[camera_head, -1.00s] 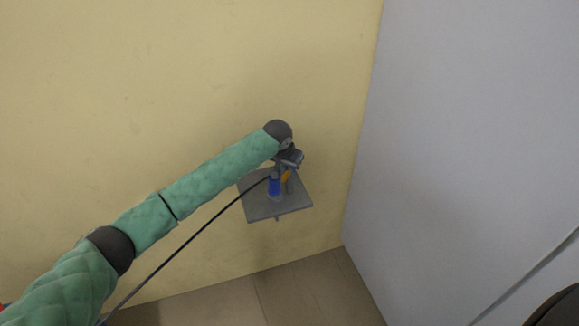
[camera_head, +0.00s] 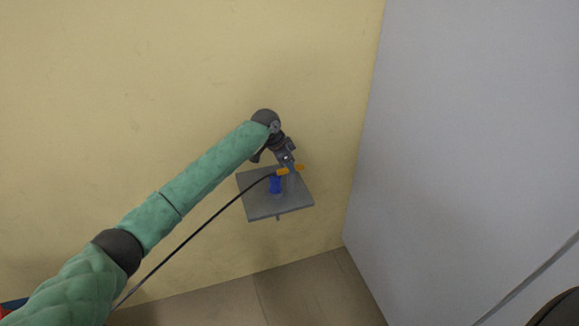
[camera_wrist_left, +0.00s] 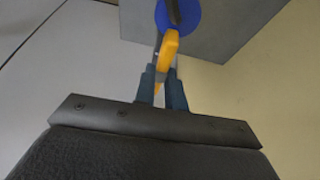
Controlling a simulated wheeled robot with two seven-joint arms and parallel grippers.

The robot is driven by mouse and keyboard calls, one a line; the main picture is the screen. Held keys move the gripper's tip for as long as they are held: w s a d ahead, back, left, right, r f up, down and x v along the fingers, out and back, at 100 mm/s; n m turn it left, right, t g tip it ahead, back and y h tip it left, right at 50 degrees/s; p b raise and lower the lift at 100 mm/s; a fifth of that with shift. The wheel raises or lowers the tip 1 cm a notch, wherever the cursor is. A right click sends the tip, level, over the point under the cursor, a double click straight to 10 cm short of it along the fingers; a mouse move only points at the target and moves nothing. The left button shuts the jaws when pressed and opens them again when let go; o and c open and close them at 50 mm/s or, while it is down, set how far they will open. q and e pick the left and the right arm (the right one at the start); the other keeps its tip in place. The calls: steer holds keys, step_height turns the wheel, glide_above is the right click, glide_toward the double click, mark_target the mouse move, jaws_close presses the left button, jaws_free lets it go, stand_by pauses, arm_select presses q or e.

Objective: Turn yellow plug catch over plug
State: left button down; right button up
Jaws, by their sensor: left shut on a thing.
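The blue plug (camera_head: 275,186) sits on a grey socket box (camera_head: 262,208) mounted on the yellow wall, with a black cable running from it down to the left. The yellow catch (camera_head: 290,170) lies across the top of the plug area. My left gripper (camera_head: 291,168) is shut on the catch from above right. In the left wrist view, the catch (camera_wrist_left: 170,46) passes between the two fingers (camera_wrist_left: 160,88), with the blue plug (camera_wrist_left: 184,16) and cable just beyond it. The catch's exact contact with the plug cannot be told. My right gripper is not in view.
A yellow wall (camera_head: 130,80) stands behind the box. A large pale grey panel (camera_head: 470,130) stands to its right, with clear space between. Floor tiles (camera_head: 300,290) show below. The black cable (camera_head: 195,235) runs alongside my left arm.

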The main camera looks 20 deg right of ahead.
arm_select(q)
steer(key=shift+w, duration=0.1)
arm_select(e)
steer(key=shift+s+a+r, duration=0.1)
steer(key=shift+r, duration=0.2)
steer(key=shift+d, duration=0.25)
arm_select(q)
steer(key=c, duration=1.5)
jaws_free()
steer(key=shift+o, duration=0.2)
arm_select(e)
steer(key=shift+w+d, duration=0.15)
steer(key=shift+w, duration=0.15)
